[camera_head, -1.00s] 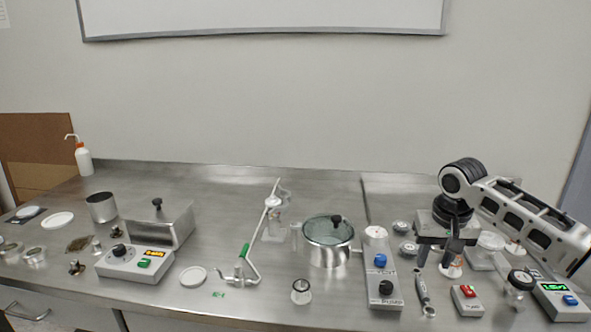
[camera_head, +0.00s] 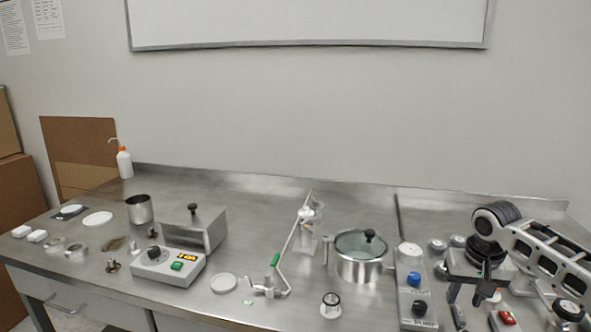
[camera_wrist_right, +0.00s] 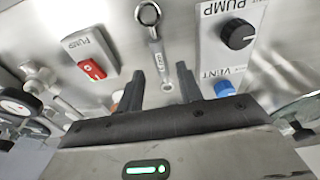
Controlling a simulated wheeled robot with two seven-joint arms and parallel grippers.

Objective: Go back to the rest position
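My right gripper (camera_head: 483,284) reaches in from the right in the head view, above the right part of the steel bench (camera_head: 255,182). In the right wrist view its two dark fingers (camera_wrist_right: 160,82) stand apart with nothing gripped between them. A steel wrench (camera_wrist_right: 156,50) lies on the bench beyond the fingertips. The pump switch box with a red rocker (camera_wrist_right: 91,66) is left of the fingers, and the grey pump and vent control box (camera_wrist_right: 228,55) is to the right. My left gripper is not in view.
A gauge (camera_head: 569,309) is close to my right arm. The rear middle of the bench is clear.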

